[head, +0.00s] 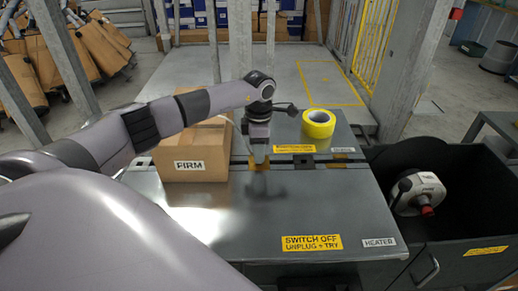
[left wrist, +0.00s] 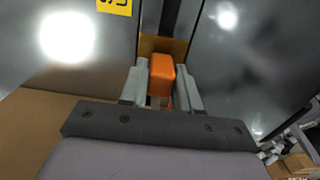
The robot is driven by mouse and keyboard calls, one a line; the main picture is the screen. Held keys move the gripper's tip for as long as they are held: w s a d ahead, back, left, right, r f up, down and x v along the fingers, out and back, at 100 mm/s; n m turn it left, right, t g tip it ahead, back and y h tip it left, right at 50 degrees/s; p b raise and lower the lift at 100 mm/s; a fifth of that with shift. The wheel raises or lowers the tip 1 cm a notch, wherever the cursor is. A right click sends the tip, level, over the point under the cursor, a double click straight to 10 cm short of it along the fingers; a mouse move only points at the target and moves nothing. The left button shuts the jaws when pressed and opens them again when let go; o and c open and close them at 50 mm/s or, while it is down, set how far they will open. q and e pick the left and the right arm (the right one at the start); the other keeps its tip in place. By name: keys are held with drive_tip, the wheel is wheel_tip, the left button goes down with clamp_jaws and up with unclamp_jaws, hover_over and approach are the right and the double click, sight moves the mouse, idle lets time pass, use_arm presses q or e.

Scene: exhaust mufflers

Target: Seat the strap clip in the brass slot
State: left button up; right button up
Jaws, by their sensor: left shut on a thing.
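The orange strap clip (left wrist: 161,76) is held between the two grey fingers of my left gripper (left wrist: 161,88) in the left wrist view. The brass slot (left wrist: 176,46) lies just beyond the clip, across the dark seam between two grey panels. In the head view my left gripper (head: 258,157) points down at the seam of the grey bench top, right of the cardboard box. Brass colour shows around its fingertips there, and the clip is hard to tell apart. Whether the clip touches the slot or is in it, I cannot tell. My right gripper is out of view.
A cardboard box (head: 205,147) marked FIRM stands close left of the gripper. A yellow tape roll (head: 318,123) lies behind right. The front of the grey bench top (head: 300,212) is clear. A dark open bin (head: 457,204) at the right holds a white machine (head: 404,197).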

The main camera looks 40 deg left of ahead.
use_arm(q)
drive_tip(key=shift+f, duration=0.35)
drive_tip(key=o, duration=1)
drive_tip(key=shift+o, duration=0.2)
wheel_tip(320, 180, up, 7)
drive_tip(key=shift+r, duration=0.15)
